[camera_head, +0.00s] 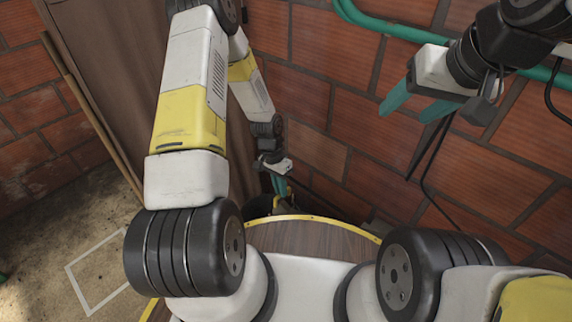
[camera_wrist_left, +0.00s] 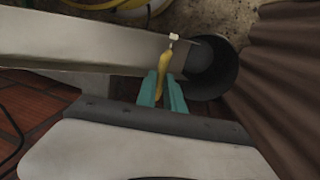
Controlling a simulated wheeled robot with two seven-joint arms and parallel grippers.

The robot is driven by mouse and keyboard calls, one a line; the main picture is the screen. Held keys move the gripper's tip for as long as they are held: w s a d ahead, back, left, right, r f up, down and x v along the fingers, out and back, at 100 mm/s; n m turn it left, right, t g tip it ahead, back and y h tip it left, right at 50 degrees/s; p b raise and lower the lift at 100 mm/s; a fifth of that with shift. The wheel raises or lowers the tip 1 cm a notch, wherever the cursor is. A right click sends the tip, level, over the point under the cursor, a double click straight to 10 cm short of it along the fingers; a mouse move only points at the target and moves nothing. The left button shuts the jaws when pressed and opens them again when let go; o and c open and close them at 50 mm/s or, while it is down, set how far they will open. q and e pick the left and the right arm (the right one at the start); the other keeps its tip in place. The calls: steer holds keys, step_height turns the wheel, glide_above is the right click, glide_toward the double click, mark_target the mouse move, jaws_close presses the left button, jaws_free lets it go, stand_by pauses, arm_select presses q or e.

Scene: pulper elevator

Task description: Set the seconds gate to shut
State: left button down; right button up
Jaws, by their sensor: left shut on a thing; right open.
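The gate itself is hard to make out. A slim yellow handle (camera_wrist_left: 163,72) with a pale tip shows in the left wrist view, in front of a grey metal channel (camera_wrist_left: 80,45). My left gripper (camera_wrist_left: 163,92) has its teal fingers closed on the yellow handle. In the head view my left gripper (camera_head: 279,184) reaches down near the brick wall, and the handle there is small and mostly hidden. My right gripper (camera_head: 404,114) is open and empty, raised in front of the wall, with its teal fingers apart.
In the left wrist view, a dark round bucket or pipe mouth (camera_wrist_left: 212,78) is at the channel's right end, beside brown corrugated material (camera_wrist_left: 275,75). In the head view, a green pipe (camera_head: 400,31) runs along the brick wall. A white outline (camera_head: 82,292) marks the floor at left.

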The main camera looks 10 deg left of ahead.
mark_target(281, 205)
arm_select(q)
step_height(281, 205, down, 7)
steer(key=shift+a+f, duration=0.1)
steer(key=shift+f, duration=0.05)
stand_by(0.4)
steer(key=c, duration=1.5)
jaws_free()
steer(key=shift+o, duration=0.2)
step_height(281, 205, up, 8)
steer(key=a, duration=0.1)
steer(key=shift+w+f, duration=0.15)
steer(key=shift+w, duration=0.3)
steer(key=shift+a, duration=0.1)
